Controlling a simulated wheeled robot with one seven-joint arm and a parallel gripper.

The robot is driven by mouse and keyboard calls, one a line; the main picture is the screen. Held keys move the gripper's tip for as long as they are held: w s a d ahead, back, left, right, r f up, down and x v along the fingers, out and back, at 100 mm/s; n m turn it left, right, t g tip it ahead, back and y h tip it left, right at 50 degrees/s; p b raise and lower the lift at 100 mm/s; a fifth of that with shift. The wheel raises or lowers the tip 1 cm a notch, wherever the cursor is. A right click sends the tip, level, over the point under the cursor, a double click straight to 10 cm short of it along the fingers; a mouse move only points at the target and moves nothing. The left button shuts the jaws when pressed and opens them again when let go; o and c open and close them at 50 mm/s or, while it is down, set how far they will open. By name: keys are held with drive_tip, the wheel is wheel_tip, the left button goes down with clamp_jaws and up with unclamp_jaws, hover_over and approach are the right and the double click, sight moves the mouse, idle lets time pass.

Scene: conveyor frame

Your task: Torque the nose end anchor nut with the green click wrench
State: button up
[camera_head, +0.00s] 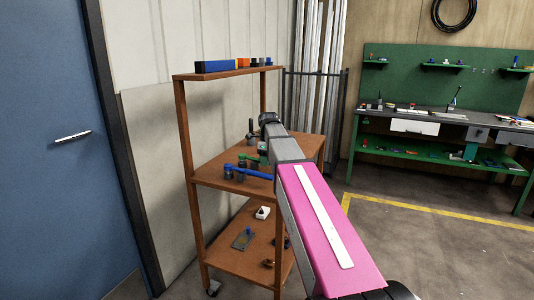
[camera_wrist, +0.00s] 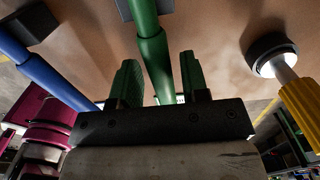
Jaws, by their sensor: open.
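The green click wrench (camera_wrist: 152,45) shows in the wrist view as a green shaft running down between the two fingers of my gripper (camera_wrist: 158,68). The fingers are open, one on each side of it, with gaps visible. In the head view a small green part (camera_head: 262,149) shows on the middle shelf beside my arm; I cannot tell whether it is wrench or finger. My arm hides most of the gripper there. The nose end anchor nut is not in view.
A blue wrench (camera_wrist: 52,74) lies left of the green one, also on the brown cart's middle shelf (camera_head: 215,178) in the head view (camera_head: 250,172). A yellow-handled tool (camera_wrist: 300,105) is to the right. A green workbench (camera_head: 440,118) stands at the back right, with open floor before it.

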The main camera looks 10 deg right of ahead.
clamp_jaws()
drive_tip(key=shift+r, duration=2.5)
